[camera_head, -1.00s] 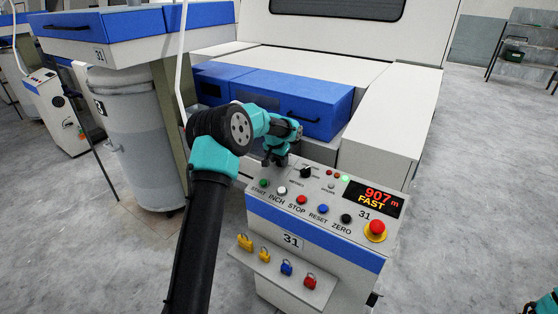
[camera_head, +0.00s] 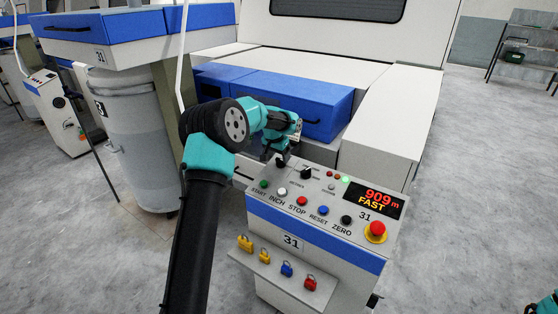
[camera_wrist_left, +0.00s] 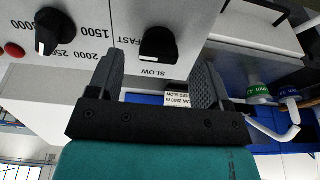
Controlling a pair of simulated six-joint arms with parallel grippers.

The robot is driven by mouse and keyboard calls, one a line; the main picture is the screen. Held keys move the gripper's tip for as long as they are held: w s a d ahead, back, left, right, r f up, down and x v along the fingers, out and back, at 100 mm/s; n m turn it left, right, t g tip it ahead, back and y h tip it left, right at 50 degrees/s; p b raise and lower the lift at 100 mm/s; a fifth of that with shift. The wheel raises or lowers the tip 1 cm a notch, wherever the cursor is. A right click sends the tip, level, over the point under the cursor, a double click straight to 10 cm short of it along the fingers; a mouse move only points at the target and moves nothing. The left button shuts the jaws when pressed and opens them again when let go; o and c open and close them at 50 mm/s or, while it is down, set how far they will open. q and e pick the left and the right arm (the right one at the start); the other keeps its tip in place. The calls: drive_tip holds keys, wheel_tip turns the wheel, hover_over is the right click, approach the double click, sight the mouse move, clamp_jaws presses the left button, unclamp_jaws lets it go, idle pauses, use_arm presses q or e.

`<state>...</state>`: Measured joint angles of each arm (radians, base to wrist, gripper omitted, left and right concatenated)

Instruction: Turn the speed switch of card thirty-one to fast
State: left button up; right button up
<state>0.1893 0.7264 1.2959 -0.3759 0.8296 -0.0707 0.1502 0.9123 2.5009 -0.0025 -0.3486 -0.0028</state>
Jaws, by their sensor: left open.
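The control box of card thirty-one (camera_head: 262,212) stands front centre, marked 31. Its display (camera_head: 372,200) reads 909 m and FAST. The speed switch (camera_head: 281,160), a black knob, sits at the panel's far left corner. In the left wrist view the speed switch (camera_wrist_left: 158,45) shows FAST and SLOW lettering beside it and a white mark on its edge. My left gripper (camera_head: 272,152) is open just behind and above the knob. In the wrist view its fingers (camera_wrist_left: 156,75) stand apart on either side of the knob's near side, with no visible grip on it.
A second black dial (camera_wrist_left: 53,32) with numbers sits beside the switch. Push buttons and a red emergency stop (camera_head: 376,229) line the panel front. Blue covers (camera_head: 290,100) stand behind the panel.

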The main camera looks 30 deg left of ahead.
use_arm(q)
drive_tip(key=v, duration=1.4)
